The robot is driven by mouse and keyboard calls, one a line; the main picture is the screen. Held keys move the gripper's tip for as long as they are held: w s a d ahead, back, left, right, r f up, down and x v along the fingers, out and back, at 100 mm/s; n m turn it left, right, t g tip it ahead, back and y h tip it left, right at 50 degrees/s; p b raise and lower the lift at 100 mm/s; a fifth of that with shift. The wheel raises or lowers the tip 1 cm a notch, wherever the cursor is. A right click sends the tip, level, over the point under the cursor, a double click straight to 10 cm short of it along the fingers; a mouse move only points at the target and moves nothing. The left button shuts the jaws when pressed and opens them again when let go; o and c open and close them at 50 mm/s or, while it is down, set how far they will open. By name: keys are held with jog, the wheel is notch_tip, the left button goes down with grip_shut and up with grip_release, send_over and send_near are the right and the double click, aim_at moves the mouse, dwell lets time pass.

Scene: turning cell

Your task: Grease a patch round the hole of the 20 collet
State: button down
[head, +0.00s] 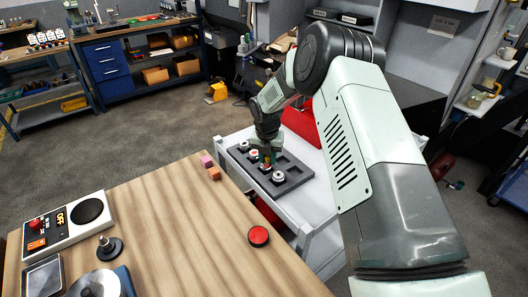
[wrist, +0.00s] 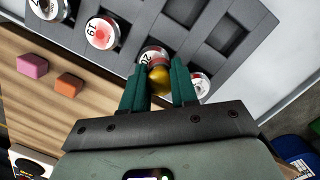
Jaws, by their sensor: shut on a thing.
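My gripper (wrist: 161,85) has green fingers closed on a small tool with a rounded yellow end (wrist: 159,79) and a reddish band. In the head view my gripper (head: 265,153) is low over the dark collet tray (head: 298,171). The tool's far end is over or against a round pale collet (wrist: 147,51) whose label shows a 2 and part of another digit, likely the 20 collet. The tool covers its middle, so I cannot see the hole, any grease, or whether they touch. The collet marked 19 (wrist: 102,32) sits in the pocket to the left, with a reddish patch on top.
Another collet (wrist: 199,86) is just right of my fingers, and one (wrist: 47,8) is at the upper left. Several tray pockets are empty.

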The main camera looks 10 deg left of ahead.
jog(key=shift+s+d, duration=0.35)
jog(key=shift+d, duration=0.05)
jog(key=shift+w+a, duration=1.3)
jog(key=shift+a, duration=0.05)
jog(key=shift+w+a+r, duration=0.15)
jog(key=shift+w+r, duration=0.05)
notch_tip(320, 180, up, 8)
jog(key=shift+f, duration=0.15)
jog(key=shift+s+f, duration=0.1)
jog(key=shift+f, duration=0.05)
